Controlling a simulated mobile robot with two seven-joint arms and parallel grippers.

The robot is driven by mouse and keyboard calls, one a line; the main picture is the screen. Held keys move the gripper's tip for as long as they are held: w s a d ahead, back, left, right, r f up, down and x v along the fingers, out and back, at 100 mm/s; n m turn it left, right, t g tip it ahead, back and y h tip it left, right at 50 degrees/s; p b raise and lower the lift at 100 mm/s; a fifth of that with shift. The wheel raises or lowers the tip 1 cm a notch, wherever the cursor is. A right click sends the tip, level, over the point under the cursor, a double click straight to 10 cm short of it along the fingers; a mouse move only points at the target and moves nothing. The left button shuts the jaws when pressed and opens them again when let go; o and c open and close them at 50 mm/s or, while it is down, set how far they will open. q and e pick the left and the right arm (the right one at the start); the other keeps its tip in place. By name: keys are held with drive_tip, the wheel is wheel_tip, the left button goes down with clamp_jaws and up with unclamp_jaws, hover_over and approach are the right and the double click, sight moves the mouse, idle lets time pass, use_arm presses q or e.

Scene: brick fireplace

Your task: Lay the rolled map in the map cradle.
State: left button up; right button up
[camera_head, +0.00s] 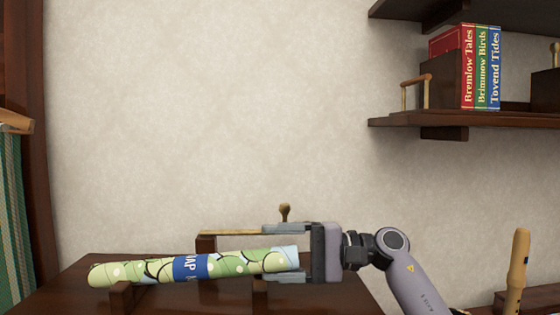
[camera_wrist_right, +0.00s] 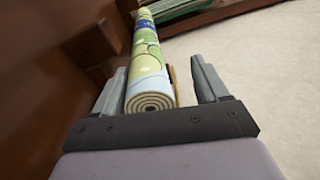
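The rolled map (camera_head: 225,264), green and cream with a blue band lettered "MAP", lies lengthwise across the dark wooden map cradle (camera_head: 124,296), whose low supports show at its front side. Its right end looks slightly higher; I cannot tell if it rests fully on both supports. My right gripper (camera_head: 287,252) is at the map's right end, with one finger on each side. In the right wrist view the rolled map's spiral end (camera_wrist_right: 150,102) stands between spread fingers, with a clear gap at the right finger. My left gripper is not in view.
A pale wooden bar (camera_head: 232,233) on a dark post and a brown knob (camera_head: 285,211) stand behind the map. Shelves at upper right hold several books (camera_head: 480,68). A wooden flute-like object (camera_head: 518,270) stands at lower right. The wall behind is bare.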

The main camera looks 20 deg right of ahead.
wheel_tip(320, 180, up, 18)
drive_tip(key=shift+p, duration=0.45)
drive_tip(key=shift+s+f, duration=0.1)
